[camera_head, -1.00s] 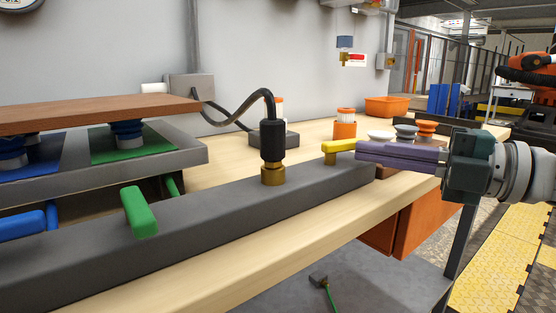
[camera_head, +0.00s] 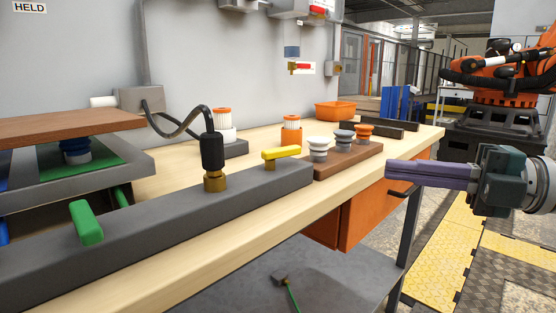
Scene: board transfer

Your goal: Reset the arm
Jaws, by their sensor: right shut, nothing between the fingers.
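My right gripper (camera_head: 392,169) comes in from the right edge. Its purple fingers are shut with nothing between them and point left. It hangs in the air beyond the right side of the workbench, apart from the yellow lever (camera_head: 282,153) on the dark grey bar (camera_head: 150,225). The yellow lever lies roughly along the bar. A green lever (camera_head: 86,222) stands tilted on the same bar, further left. My left gripper is out of view.
A brown board (camera_head: 60,128) lies over blue suction cups (camera_head: 75,147) at left. A black connector with cable (camera_head: 212,152) stands on the bar. A brown block (camera_head: 340,160) holds several spare cups. An orange bin (camera_head: 335,110) sits behind. The space around my right gripper is clear.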

